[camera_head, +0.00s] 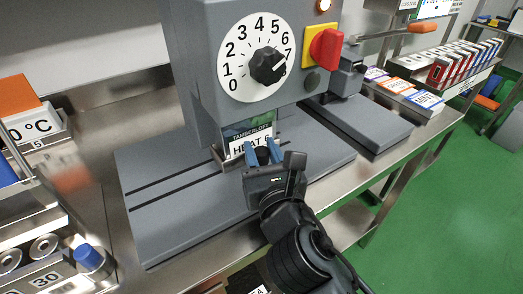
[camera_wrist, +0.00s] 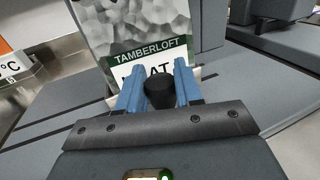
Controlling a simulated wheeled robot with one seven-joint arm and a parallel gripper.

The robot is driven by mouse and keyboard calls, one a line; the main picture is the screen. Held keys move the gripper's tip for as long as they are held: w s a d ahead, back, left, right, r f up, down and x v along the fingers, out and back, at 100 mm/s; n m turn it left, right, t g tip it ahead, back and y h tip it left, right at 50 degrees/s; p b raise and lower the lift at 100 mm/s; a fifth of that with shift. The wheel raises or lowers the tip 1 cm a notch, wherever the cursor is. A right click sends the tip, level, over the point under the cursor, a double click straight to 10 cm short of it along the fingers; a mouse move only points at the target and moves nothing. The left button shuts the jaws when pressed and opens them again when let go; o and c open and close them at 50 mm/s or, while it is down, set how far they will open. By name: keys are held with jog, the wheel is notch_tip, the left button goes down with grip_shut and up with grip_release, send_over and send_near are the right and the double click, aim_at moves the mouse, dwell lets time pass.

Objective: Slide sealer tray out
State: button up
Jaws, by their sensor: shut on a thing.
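The grey sealer (camera_head: 190,60) stands on the bench with a white numbered dial and a red knob on its front. Its sealer tray (camera_head: 218,158) shows as a small metal edge low in the machine's front opening. A packet (camera_head: 250,138) with a green band reading TAMBERLOFT stands upright there; it also shows in the wrist view (camera_wrist: 136,30). My gripper (camera_head: 262,153) has blue fingers, shut on a dark round handle (camera_wrist: 160,93) in front of the packet. The gripper hides most of the tray and the lower part of the packet label.
The grey slotted base plate (camera_head: 175,205) extends forward and left of the tray. A second grey plate (camera_head: 365,122) lies to the right. Labelled cards (camera_head: 425,99) and a rack of red boxes (camera_head: 465,60) stand farther right. Racks with an orange-topped box (camera_head: 30,120) stand left.

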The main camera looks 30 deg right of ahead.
grip_shut()
jog(key=shift+a, duration=0.1)
jog(key=a+p, duration=0.3)
jog(key=a, duration=1.4)
jog(key=shift+a, duration=0.15)
jog(key=shift+s+a, duration=0.1)
jog(key=o, duration=0.7)
grip_release()
jog(key=v, duration=0.7)
jog(key=shift+s, duration=0.35)
